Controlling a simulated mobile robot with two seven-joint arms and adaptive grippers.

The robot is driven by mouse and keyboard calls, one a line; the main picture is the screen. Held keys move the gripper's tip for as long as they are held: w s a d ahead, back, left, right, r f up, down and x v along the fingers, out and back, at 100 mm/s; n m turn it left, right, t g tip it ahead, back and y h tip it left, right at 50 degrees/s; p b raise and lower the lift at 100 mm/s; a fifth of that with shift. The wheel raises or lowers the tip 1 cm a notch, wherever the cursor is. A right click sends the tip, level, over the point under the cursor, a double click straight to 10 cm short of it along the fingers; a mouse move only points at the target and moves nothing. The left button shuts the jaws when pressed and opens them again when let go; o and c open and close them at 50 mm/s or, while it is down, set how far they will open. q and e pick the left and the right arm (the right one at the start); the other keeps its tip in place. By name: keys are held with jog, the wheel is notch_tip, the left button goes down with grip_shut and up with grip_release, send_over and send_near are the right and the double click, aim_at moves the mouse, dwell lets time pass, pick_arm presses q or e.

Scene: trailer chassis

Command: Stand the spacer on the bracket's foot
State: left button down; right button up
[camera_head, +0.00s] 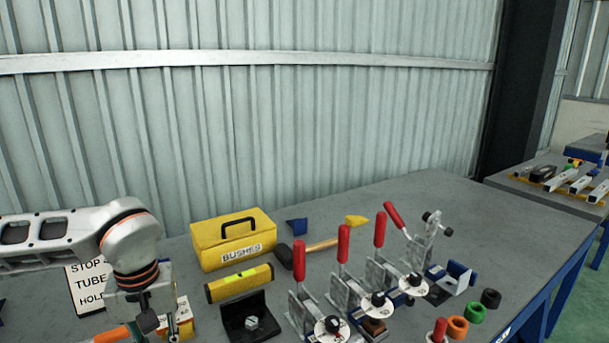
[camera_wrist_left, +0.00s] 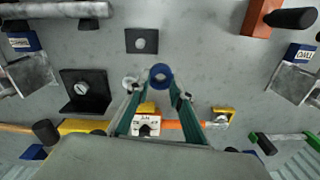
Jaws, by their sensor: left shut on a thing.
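A blue ring (camera_wrist_left: 160,76), which looks like the spacer, is between the fingertips of my left gripper (camera_wrist_left: 158,90) in the left wrist view. The gripper is shut on it. In the head view the left gripper (camera_head: 166,318) is low at the left, and its fingertips and the ring cannot be made out. A black angle bracket (camera_head: 262,305) with a large bolt head stands to the gripper's right. In the left wrist view the bracket (camera_wrist_left: 72,106) is left of the ring and apart from it. My right gripper is in neither view.
A yellow level (camera_head: 240,283) and a yellow "BUSHES" box (camera_head: 215,236) stand behind the bracket. Several red-handled toggle clamps (camera_head: 343,270) stand to its right. A black plate with a hole (camera_wrist_left: 141,40) lies beyond the ring. Clear bench lies at the back right.

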pick_arm(q)
jog(key=f+m, duration=0.1)
jog(key=m, duration=0.1)
jog(key=s+d+f+m, duration=0.1)
jog(key=m, duration=0.1)
jog(key=shift+d, duration=0.2)
jog(key=shift+s, duration=0.1)
